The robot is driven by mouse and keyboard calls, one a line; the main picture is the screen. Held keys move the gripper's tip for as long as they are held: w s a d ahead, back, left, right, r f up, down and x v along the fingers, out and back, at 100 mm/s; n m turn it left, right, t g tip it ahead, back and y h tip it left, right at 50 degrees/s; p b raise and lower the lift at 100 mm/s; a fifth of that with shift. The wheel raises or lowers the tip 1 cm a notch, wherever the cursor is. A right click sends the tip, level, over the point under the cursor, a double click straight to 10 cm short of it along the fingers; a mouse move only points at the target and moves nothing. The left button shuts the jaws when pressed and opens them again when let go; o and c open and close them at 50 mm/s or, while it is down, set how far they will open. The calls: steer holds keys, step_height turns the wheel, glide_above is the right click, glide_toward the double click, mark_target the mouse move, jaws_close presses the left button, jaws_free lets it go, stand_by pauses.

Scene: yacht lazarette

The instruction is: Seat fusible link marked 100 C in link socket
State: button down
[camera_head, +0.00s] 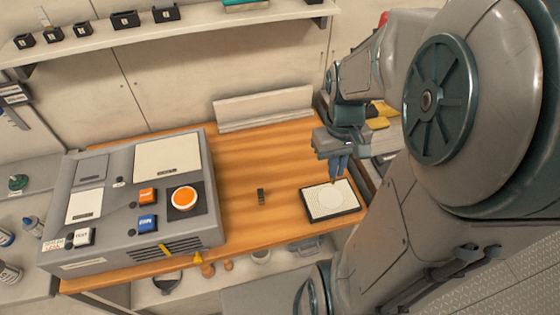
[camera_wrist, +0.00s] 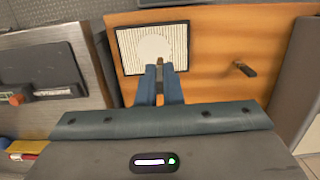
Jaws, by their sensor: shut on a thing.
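My gripper (camera_head: 339,170) is above the framed white pad (camera_head: 318,205) at the right of the wooden bench, its blue fingers pointing down. In the wrist view the fingers (camera_wrist: 160,80) are shut on a small, thin, greyish-brown piece (camera_wrist: 159,66), perhaps the fusible link; no marking on it is readable. The pad (camera_wrist: 128,48) has a pale round disc and a black frame; I cannot tell whether the held piece touches it. A small dark upright block (camera_head: 261,196) stands on the bench left of the pad, also in the wrist view (camera_wrist: 244,68). I cannot tell which thing is the link socket.
A grey control box (camera_head: 110,240) with an orange round button (camera_head: 184,198) and orange, blue and white blocks fills the bench's left. A pale ledge (camera_head: 263,105) runs along the back. A wall shelf (camera_head: 180,28) holds small black holders. Bare wood (camera_head: 235,160) lies between box and pad.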

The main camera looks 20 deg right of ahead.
steer(key=shift+w+a+f+p, duration=0.4)
steer(key=shift+w+a+f, duration=0.5)
steer(key=shift+w+f, duration=0.85)
steer(key=shift+w+a+f+p, duration=0.35)
steer(key=shift+w+a+f, duration=0.6)
steer(key=shift+w+f, duration=0.8)
steer(key=shift+w+a+f+p, duration=0.4)
steer(key=shift+w+a+f, duration=0.5)
steer(key=shift+w+f, duration=0.85)
steer(key=shift+s+f, duration=0.25)
steer(key=shift+f, duration=0.15)
steer(key=c, duration=1.6)
jaws_free()
